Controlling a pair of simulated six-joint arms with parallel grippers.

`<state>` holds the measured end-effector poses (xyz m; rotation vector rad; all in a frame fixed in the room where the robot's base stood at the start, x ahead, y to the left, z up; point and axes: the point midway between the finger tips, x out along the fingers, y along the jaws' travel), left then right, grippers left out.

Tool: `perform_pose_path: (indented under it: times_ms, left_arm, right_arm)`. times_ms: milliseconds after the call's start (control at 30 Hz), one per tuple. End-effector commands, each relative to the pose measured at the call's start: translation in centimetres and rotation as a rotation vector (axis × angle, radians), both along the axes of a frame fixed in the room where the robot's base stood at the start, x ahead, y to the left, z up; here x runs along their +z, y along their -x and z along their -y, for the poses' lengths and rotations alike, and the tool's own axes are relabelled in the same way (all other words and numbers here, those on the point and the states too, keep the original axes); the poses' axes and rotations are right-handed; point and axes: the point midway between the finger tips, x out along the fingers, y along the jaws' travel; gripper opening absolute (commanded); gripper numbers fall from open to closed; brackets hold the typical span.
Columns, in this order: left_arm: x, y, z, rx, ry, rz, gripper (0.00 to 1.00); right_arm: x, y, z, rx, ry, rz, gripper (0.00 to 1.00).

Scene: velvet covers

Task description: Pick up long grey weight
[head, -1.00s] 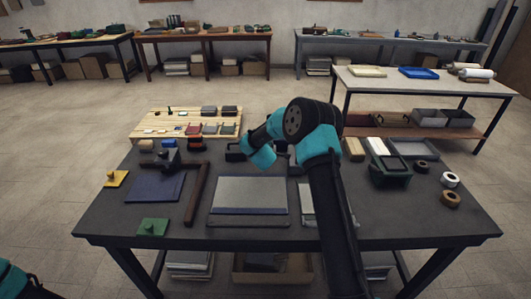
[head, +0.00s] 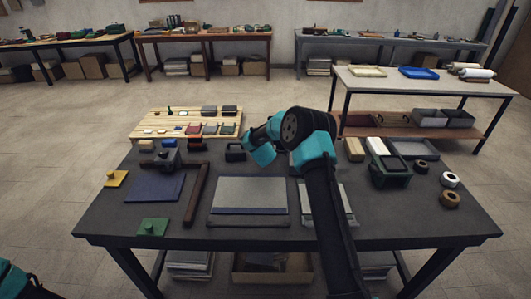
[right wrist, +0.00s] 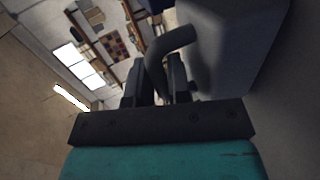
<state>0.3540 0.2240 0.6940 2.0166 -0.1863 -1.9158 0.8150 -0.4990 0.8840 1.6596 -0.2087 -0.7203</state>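In the right wrist view, the long grey weight (right wrist: 225,55) is a large smooth grey block close to the camera at upper right, with a dark curved handle (right wrist: 177,40). My right gripper (right wrist: 157,85) has its fingers on either side of this handle, close against it, and appears shut on it. In the head view, the arm hides the right fingertips and most of the weight. I cannot tell whether the weight is clear of the table. Only part of my left arm shows at the lower left corner of the head view; its gripper is not visible.
On the dark table (head: 110,215), a small black handled block (head: 235,151) stands left of my right wrist. A grey board (head: 250,192) lies in front, with a blue pad (head: 155,187) farther left. A wooden board (head: 150,126) with small blocks lies behind. A dark bin (head: 390,178) stands right.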

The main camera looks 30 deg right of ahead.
Motion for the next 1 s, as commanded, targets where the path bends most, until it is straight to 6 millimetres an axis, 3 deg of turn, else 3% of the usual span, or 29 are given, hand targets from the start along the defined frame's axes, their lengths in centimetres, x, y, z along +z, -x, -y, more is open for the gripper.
perform_pose_path:
  times_ms: [167, 1000]
  left_arm:
    - [0.0, 0.0, 0.0, 0.0, 0.0, 0.0, 0.42]
    - [0.0, 0.0, 0.0, 0.0, 0.0, 0.0, 0.42]
  right_arm:
    - [0.04, -0.01, 0.01, 0.0, 0.001, 0.001, 0.0]
    - [-0.26, 0.01, -0.24, 0.002, -0.006, -0.003, 0.0]
